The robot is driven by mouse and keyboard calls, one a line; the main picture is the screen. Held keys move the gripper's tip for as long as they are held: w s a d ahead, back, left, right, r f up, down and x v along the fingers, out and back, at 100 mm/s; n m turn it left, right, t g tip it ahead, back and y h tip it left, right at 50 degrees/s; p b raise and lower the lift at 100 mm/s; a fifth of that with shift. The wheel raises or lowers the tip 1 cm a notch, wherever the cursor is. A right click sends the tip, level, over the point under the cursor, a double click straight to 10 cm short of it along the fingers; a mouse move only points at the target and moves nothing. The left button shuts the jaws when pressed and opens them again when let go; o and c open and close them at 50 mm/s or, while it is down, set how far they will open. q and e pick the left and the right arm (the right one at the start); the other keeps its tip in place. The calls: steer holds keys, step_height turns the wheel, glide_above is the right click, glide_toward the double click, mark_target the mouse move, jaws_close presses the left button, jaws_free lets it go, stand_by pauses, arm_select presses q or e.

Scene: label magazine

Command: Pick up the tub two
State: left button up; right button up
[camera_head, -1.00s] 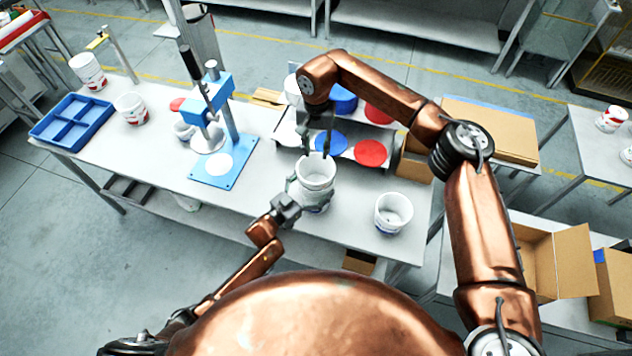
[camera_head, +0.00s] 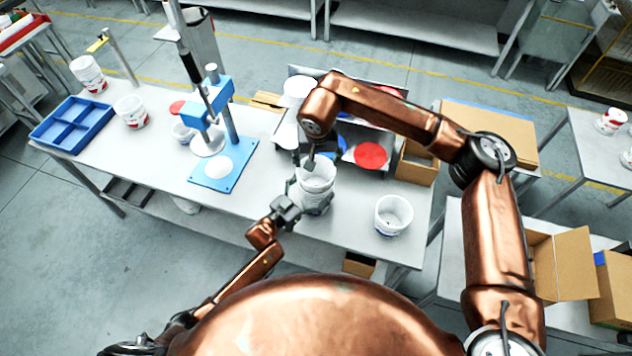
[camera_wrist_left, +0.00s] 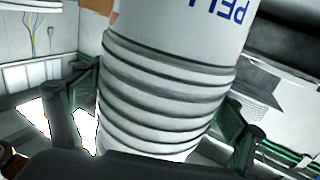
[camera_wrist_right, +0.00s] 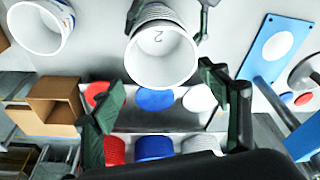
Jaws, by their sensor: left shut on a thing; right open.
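Tub two (camera_head: 318,174) is a white ribbed tub, open at the top, near the front edge of the bench. A "2" shows on its inside bottom in the right wrist view (camera_wrist_right: 160,52). My left gripper (camera_head: 307,195) is shut around its side; in the left wrist view the ribbed wall (camera_wrist_left: 160,95) fills the space between the fingers. Whether the tub touches the bench is unclear. My right gripper (camera_head: 312,160) is open and empty, pointing down at the tub's far rim. In the right wrist view its fingers (camera_wrist_right: 165,95) are spread, with the tub just beyond them.
Another white tub (camera_head: 393,214) stands to the right on the bench. Behind are a rack with red (camera_head: 371,155) and blue discs and a cardboard box (camera_head: 416,168). A blue press (camera_head: 224,163) and a blue divided tray (camera_head: 71,122) are left. Bench between the tubs is clear.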

steer(key=shift+o, duration=0.7)
steer(key=shift+s, duration=0.25)
steer(key=shift+o, duration=0.9)
steer(key=shift+f, duration=0.25)
steer(key=o, duration=0.5)
steer(key=x, duration=0.5)
steer(key=shift+w+f, duration=0.15)
steer(key=shift+c, duration=0.2)
steer(key=shift+w+x, duration=0.2)
steer(key=shift+x, duration=1.3)
steer(key=shift+w+x, duration=0.2)
steer(key=shift+x, duration=1.3)
